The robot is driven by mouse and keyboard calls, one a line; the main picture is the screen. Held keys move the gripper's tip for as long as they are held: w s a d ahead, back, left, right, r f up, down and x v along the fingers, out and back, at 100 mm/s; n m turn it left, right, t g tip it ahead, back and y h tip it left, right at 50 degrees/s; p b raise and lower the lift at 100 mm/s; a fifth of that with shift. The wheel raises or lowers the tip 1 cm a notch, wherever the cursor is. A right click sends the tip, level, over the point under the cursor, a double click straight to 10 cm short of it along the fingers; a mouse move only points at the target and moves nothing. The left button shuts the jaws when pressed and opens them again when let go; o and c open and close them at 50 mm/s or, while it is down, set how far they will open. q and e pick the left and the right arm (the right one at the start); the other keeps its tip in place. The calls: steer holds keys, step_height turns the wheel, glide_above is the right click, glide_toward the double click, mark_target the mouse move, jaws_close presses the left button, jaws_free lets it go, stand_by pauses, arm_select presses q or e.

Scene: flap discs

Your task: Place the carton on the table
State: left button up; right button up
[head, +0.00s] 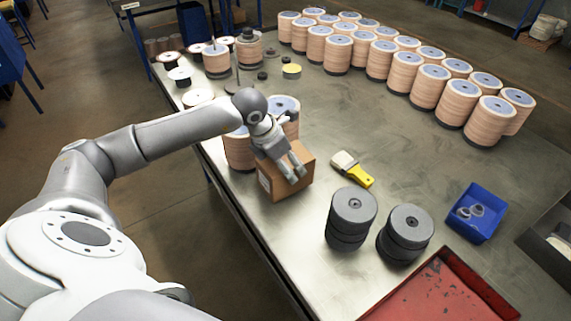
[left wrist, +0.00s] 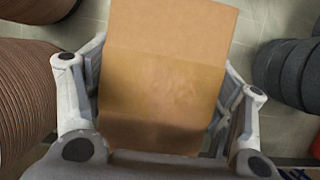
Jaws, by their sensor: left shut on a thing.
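The brown cardboard carton (head: 289,186) is at the left edge of the metal table (head: 318,250) in the head view. My left gripper (head: 293,170) is shut on it from above. In the left wrist view the carton (left wrist: 160,80) fills the space between the two fingers of my left gripper (left wrist: 165,100). Whether the carton's underside touches the table cannot be told. My right gripper is not in view.
Stacks of tan discs (head: 238,150) stand close behind the carton. A yellow-handled brush (head: 353,170) lies to its right. Black disc stacks (head: 352,218), a blue bin (head: 474,213) and a red tray (head: 440,290) are nearer. The table's middle is clear.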

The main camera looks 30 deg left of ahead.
arm_select(q)
steer(key=shift+f+p, duration=0.3)
steer(key=shift+f, duration=0.5)
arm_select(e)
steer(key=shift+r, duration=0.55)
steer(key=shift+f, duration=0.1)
arm_select(q)
steer(key=o, duration=1.8)
steer(key=shift+s+f, duration=0.1)
steer(key=shift+f, duration=0.05)
steer(key=shift+c, duration=0.2)
steer(key=shift+r, duration=0.2)
steer(key=b+v, duration=0.3)
steer(key=v, duration=0.7)
steer(key=shift+s+a+r, duration=0.1)
steer(key=shift+s+r, duration=0.1)
steer(key=shift+r, duration=0.05)
steer(key=shift+s+r, duration=0.2)
steer(key=shift+r, duration=0.35)
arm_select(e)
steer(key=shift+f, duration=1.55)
